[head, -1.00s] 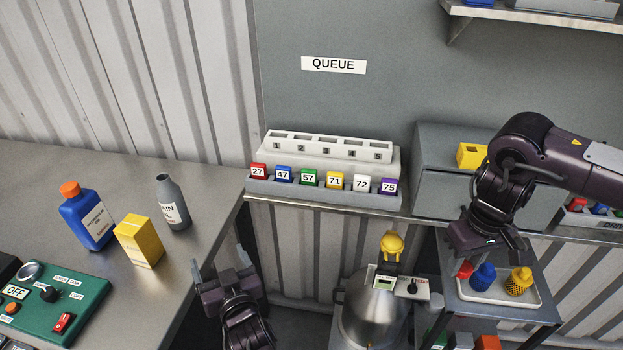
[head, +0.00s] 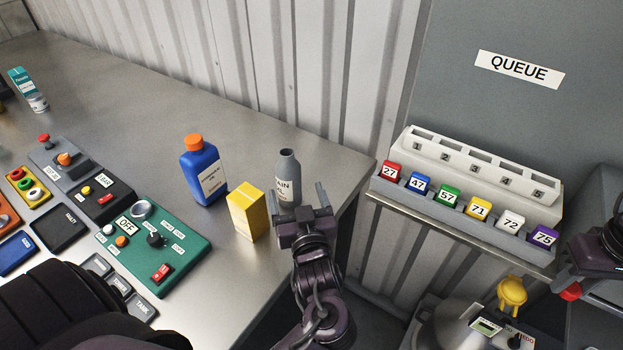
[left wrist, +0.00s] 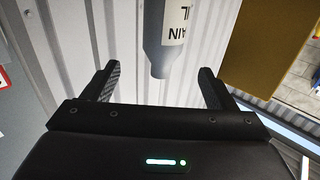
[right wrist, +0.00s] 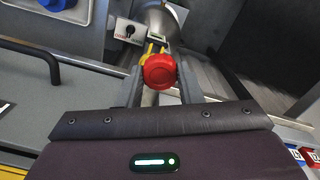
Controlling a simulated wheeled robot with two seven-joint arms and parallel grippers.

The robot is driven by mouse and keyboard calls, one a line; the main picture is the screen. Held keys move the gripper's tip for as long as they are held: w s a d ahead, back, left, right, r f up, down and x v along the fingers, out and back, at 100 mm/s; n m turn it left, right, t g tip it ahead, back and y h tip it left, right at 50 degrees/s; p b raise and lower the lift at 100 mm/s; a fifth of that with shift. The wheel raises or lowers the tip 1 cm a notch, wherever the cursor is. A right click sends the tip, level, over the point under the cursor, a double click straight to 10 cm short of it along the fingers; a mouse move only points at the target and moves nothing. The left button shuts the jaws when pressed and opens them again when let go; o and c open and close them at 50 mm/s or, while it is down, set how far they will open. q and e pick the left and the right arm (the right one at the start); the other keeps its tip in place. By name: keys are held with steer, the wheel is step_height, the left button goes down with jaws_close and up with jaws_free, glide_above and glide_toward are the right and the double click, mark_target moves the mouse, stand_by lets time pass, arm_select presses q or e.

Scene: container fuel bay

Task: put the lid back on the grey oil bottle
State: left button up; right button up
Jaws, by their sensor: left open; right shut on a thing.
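The grey oil bottle (head: 288,185) stands upright and uncapped near the right edge of the metal bench. My left gripper (head: 299,208) is open at the near side of the bottle, its fingers pointing towards it. In the left wrist view the bottle (left wrist: 163,45) appears inverted, lined up between the fingertips (left wrist: 153,78); I see no grip on it. My right gripper (right wrist: 159,80) is shut on a round red lid (right wrist: 158,71). The red lid also shows at the right edge of the head view (head: 571,292), where most of the right gripper is cut off.
A yellow box (head: 246,213) and a blue bottle with an orange cap (head: 203,172) stand left of the grey bottle. A green control panel (head: 153,247) lies nearer. The queue rack (head: 470,185) with numbered blocks is to the right, beyond a gap.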

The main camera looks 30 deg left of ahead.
mark_target(292, 175)
arm_select(q)
steer(key=p+x, duration=0.1)
steer(key=x, duration=0.4)
steer(key=shift+w+a+r+p, duration=0.1)
steer(key=shift+w+r+p, duration=0.1)
steer(key=shift+p, duration=0.1)
arm_select(e)
steer(key=shift+s+d+r, duration=0.1)
steer(key=shift+d+r, duration=0.05)
steer(key=shift+r, duration=0.8)
arm_select(q)
steer(key=shift+w+a+f, duration=0.2)
steer(key=shift+a, duration=0.1)
steer(key=shift+r, duration=0.1)
steer(key=shift+w+a+p, duration=0.2)
steer(key=shift+p, duration=0.1)
arm_select(e)
steer(key=shift+r, duration=0.35)
arm_select(q)
steer(key=x, duration=0.1)
steer(key=p+x, duration=0.1)
steer(key=x, duration=0.1)
steer(key=shift+w+a+f, duration=0.1)
steer(key=shift+a+f, duration=0.3)
arm_select(e)
steer(key=shift+r, duration=0.7)
arm_select(q)
steer(key=shift+w+a+f, duration=0.15)
steer(key=shift+w+a, duration=0.1)
steer(key=shift+w, duration=0.1)
